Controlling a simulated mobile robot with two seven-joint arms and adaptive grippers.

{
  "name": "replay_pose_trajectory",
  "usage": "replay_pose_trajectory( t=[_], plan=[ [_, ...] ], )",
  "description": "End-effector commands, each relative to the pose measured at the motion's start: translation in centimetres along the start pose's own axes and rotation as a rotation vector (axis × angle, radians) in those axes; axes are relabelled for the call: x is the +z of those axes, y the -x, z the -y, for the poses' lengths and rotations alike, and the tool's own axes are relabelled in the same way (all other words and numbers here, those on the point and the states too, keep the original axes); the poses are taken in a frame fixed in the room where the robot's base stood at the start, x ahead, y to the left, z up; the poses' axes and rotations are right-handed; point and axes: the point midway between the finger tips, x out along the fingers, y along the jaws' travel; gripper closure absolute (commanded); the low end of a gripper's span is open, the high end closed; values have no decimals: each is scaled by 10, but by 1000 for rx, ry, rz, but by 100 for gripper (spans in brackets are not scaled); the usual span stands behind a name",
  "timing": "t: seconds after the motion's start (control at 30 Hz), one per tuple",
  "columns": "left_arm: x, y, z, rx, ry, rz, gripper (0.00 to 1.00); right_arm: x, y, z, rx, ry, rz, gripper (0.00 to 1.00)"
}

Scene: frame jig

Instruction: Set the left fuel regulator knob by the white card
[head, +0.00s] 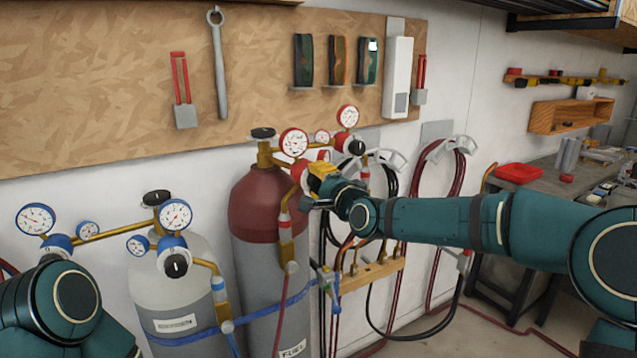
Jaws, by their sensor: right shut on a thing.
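The fuel cylinder (257,205) is grey with a dark red top and a "FUEL" label. Its left fuel regulator has a red body (297,170) below a white-faced red gauge (294,142). My right gripper (318,182) is shut at the front of this regulator, on its knob, which the fingers hide; its setting cannot be read. A second red regulator to the right has a black knob (357,147) and a gauge (348,116). A tall white panel (399,65) hangs on the board; I cannot tell whether it is the white card. My left gripper is out of view.
A pale cylinder (170,270) with blue regulators stands left. A blue strap (268,311) crosses both cylinders. Hoses hang on wall hooks (447,150) behind my right arm. A workbench (540,185) stands at the right.

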Motion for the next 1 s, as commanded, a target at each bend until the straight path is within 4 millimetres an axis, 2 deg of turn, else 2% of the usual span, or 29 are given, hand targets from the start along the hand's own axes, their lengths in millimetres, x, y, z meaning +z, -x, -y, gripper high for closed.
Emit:
replay_pose_trajectory(
  t=[0.17, 0.2, 0.27, 0.67, 0.83, 1.0],
  plan=[
    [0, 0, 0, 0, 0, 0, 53, 0, 0, 2, -5, 1, -1, 96],
    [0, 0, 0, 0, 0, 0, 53, 0, 0, 2, -5, 1, -1, 47],
    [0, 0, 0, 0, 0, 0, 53, 0, 0, 2, -5, 1, -1, 26],
    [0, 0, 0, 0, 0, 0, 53, -1, 4, 1, -2, 2, -1, 25],
    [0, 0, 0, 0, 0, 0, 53, -1, 26, 1, -1, 3, -2, 25],
    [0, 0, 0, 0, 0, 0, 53, -2, 63, 1, -1, 5, -4, 25]
  ],
)
